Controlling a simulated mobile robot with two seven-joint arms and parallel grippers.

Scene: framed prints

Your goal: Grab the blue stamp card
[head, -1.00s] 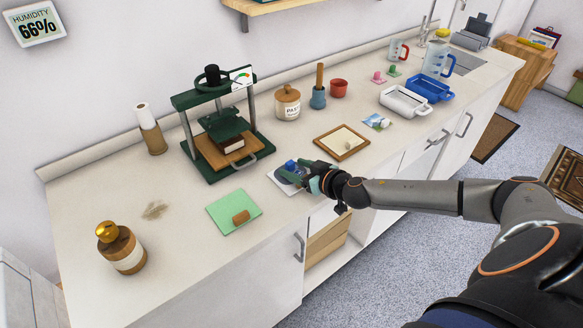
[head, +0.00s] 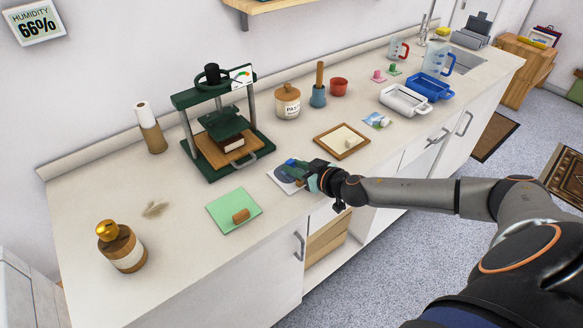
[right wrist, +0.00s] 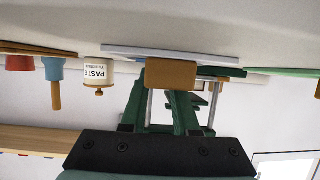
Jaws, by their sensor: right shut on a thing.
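The blue stamp card, a pale card with a dark blue round mark (head: 284,174), lies at the counter's front edge in the head view. My right gripper (head: 302,171) is shut on it at the card's right side, and its fingers and hand hide part of the card. In the right wrist view, which is upside down, the card shows edge-on as a thin pale strip (right wrist: 150,51). A brown block (right wrist: 171,73) shows right against it; how the two are joined is unclear. My left gripper is not in view.
A green card (head: 222,218) with a brown cylinder lies to the left. A tan tray (head: 330,148) lies to the right. A dark green press (head: 262,147) stands behind.

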